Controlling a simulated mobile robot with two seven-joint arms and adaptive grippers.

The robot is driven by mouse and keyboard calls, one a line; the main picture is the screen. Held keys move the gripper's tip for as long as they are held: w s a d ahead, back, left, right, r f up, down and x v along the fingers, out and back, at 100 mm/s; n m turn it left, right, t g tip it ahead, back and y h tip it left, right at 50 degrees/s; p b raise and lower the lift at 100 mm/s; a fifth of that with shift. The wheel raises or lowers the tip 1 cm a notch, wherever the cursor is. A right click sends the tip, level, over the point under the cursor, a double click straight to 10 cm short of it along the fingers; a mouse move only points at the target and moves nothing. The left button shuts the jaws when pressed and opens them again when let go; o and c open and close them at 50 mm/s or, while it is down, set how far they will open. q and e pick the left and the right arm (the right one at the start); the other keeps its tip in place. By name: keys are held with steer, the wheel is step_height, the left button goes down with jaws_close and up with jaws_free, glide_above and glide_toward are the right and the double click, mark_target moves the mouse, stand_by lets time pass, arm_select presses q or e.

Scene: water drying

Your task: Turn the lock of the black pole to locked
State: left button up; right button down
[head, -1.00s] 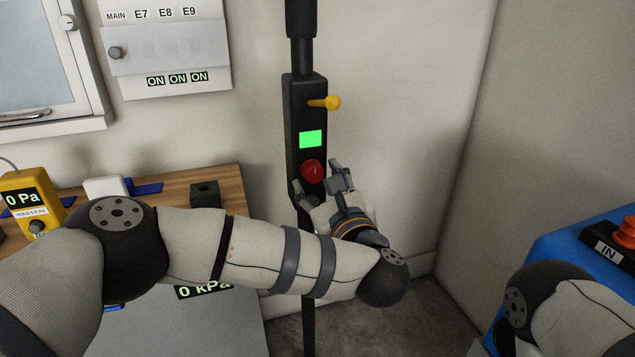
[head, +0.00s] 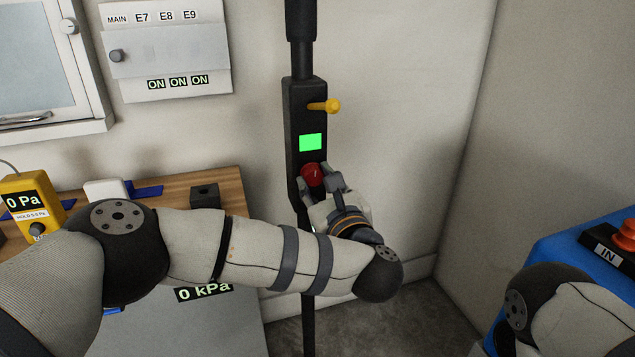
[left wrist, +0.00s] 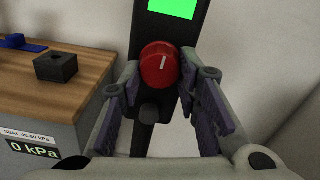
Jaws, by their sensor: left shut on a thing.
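The black pole (head: 293,128) stands upright against the wall, with a black box on it carrying a lit green panel (head: 310,142), a yellow lever (head: 325,106) pointing right and a round red knob (head: 311,174), which looks like the lock. My left gripper (head: 317,178) is shut on the red knob, with a finger on either side. In the left wrist view the red knob (left wrist: 158,66) sits between the fingertips. Its white mark is close to upright. Its lower part is partly hidden in the head view. My right gripper is out of view.
A wooden-topped bench (head: 232,190) with a small black block (head: 205,195) and a yellow gauge (head: 30,192) is at left. A white breaker panel (head: 165,60) hangs above. A blue unit (head: 560,240) stands at right. Bare wall lies right of the pole.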

arm_select(q)
steer(key=m+p, duration=0.1)
steer(key=m, duration=0.3)
steer(key=shift+r, duration=0.1)
steer(key=m+p, duration=0.1)
steer(key=m, duration=0.3)
steer(key=shift+a+m, duration=0.1)
steer(key=shift+m, duration=0.2)
steer(key=m, duration=0.4)
steer(key=shift+a+p, duration=0.1)
steer(key=shift+p, duration=0.3)
steer(key=shift+m+p, duration=0.3)
steer(key=shift+m, duration=2)
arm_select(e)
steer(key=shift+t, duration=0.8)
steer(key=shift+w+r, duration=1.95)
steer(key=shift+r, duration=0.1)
arm_select(q)
steer(key=o, duration=1.1)
steer(key=shift+s, duration=0.1)
steer(key=shift+o, duration=0.2)
